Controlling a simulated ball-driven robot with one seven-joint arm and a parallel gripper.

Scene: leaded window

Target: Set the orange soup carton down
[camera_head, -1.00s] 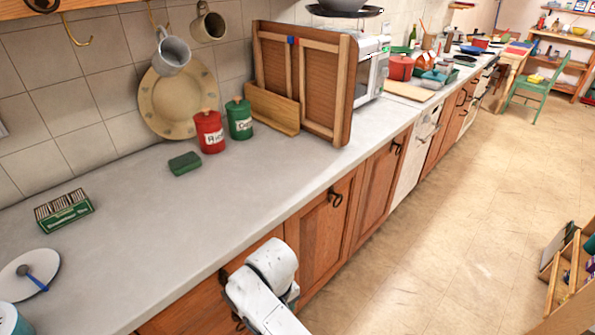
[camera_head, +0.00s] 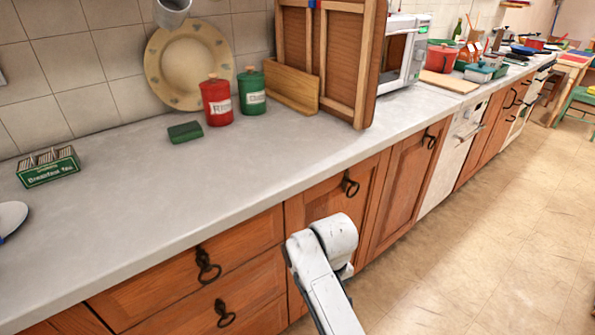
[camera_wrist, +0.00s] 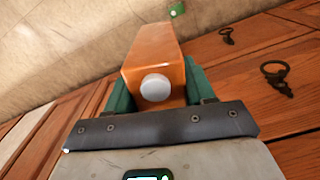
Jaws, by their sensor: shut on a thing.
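The orange soup carton (camera_wrist: 152,57) is in the wrist view, with a round white cap on the side facing the camera. My gripper (camera_wrist: 155,88) is shut on it, with a green finger on each side. Wooden cabinet fronts with dark ring handles show behind the carton, and it seems clear of any surface. In the head view the carton and my gripper are out of sight; only a white part of my arm shows, in front of the cabinets below the counter edge.
The grey counter (camera_head: 190,205) has a wide clear stretch at its front. A green tea box (camera_head: 48,168), a green sponge (camera_head: 185,132), a red canister (camera_head: 216,103) and a green canister (camera_head: 252,93) stand towards the back. A wooden rack (camera_head: 345,65) stands further right.

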